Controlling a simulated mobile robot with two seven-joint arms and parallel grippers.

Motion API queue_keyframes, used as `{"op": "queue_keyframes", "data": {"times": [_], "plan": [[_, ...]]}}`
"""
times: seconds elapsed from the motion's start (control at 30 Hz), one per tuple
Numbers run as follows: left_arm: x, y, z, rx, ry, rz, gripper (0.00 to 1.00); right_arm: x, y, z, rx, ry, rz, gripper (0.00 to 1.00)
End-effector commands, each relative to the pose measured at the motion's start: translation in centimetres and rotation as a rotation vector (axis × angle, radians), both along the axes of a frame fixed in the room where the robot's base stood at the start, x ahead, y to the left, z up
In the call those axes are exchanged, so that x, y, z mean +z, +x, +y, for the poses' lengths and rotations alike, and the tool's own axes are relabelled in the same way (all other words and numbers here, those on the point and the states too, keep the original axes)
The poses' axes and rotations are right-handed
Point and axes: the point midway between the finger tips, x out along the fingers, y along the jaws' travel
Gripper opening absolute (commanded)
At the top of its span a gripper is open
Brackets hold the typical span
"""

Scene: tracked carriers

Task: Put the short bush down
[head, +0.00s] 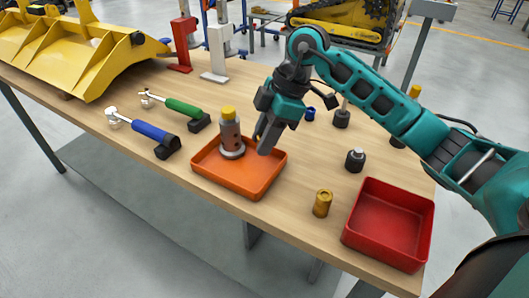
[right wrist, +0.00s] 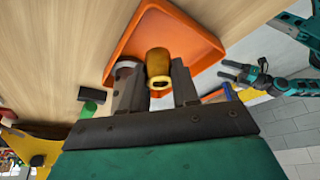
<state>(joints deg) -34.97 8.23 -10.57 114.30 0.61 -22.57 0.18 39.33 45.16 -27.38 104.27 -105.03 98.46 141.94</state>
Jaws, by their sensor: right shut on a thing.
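My right gripper (head: 263,138) is low over the right part of the orange tray (head: 215,183). In the right wrist view, its dark fingers (right wrist: 158,92) are shut on a short gold bush (right wrist: 158,62) with an open end. The orange tray's floor (right wrist: 150,28) shows beyond the bush. I cannot tell whether the bush touches that floor. In the head view the fingers hide the held bush. My left gripper (right wrist: 232,72) shows small in the right wrist view, its fingers apart and empty.
A grey flanged part with a yellow top (head: 230,132) stands in the tray, left of my fingers. Another gold bush (head: 323,203) stands on the table near the empty red tray (head: 388,222). Blue-handled (head: 150,132) and green-handled (head: 183,107) tools lie left.

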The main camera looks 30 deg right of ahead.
Motion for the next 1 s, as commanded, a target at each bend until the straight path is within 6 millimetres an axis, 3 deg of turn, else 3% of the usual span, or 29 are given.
{"op": "queue_keyframes", "data": {"times": [0.27, 0.63, 0.67, 0.7, 0.77, 1.0], "plan": [[-0.4, 0.0, -0.2, -0.002, -0.004, 0.004, 0.74, -3.9, -0.1, 0.0, 0.001, 0.000, 0.004, 0.00], [-0.4, 0.0, -0.2, -0.007, -0.004, 0.004, 0.74, -4.3, 0.0, 0.0, 0.001, -0.001, 0.002, 0.00], [-0.3, 0.0, -0.2, -0.007, -0.003, 0.004, 0.74, -4.3, 0.0, 0.0, 0.001, -0.001, 0.002, 0.33], [-0.3, 0.0, -0.2, -0.007, -0.003, 0.003, 0.74, -4.3, 0.0, 0.0, 0.001, -0.001, 0.002, 0.37], [-0.3, 0.0, -0.2, -0.007, -0.003, 0.003, 0.74, -4.3, 0.0, 0.0, 0.001, -0.001, 0.002, 0.41], [-0.3, 0.1, -0.3, -0.006, -0.003, 0.002, 0.74, -4.1, 0.0, 0.0, 0.000, -0.001, 0.001, 0.41]]}}
